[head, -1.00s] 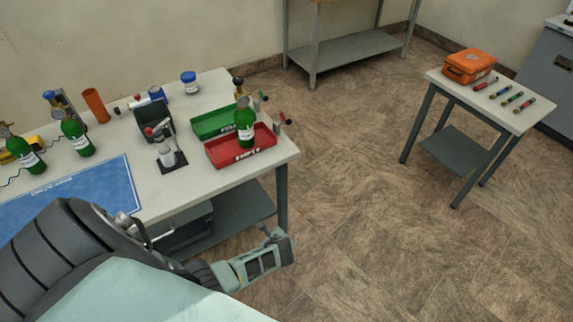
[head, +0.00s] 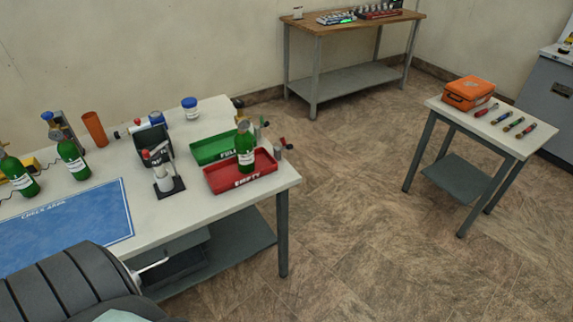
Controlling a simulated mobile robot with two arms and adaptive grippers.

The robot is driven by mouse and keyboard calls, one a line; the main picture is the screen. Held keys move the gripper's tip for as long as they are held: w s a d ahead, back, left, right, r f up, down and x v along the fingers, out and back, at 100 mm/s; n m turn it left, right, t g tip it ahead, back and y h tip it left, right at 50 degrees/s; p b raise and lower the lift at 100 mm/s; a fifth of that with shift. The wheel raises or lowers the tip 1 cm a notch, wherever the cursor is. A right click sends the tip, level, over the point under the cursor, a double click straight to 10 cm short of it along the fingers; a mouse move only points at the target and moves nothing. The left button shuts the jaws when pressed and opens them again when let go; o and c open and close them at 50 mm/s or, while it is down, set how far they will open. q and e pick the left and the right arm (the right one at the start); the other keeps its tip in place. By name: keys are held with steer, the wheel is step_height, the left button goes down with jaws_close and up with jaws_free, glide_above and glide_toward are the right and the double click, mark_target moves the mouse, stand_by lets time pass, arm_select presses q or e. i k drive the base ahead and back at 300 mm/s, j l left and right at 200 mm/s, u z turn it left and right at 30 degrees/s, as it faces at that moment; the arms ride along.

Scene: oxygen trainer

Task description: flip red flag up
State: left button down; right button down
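A small red flag (head: 283,141) shows at the right end of the white workbench, by a short grey post (head: 278,152). It is beside the red tray (head: 222,179) marked EMPTY; its exact angle is too small to tell. A green flag-like piece (head: 262,122) sits behind it, near the green tray (head: 208,151) marked FULL. A green bottle (head: 245,152) stands upright in the red tray. Neither of my grippers is in view; only a dark part of my arm shows at the lower left.
The workbench (head: 200,208) also bears a blue mat (head: 75,218), green bottles (head: 71,155), an orange cylinder (head: 95,129) and a black stand (head: 172,188). A small table (head: 440,107) with an orange case (head: 468,93) stands right. The floor between is clear.

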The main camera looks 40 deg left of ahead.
mark_target(288, 147)
steer(key=u, duration=1.45)
steer(key=i+l+u, duration=0.15)
steer(key=i, duration=0.35)
steer(key=l, duration=0.05)
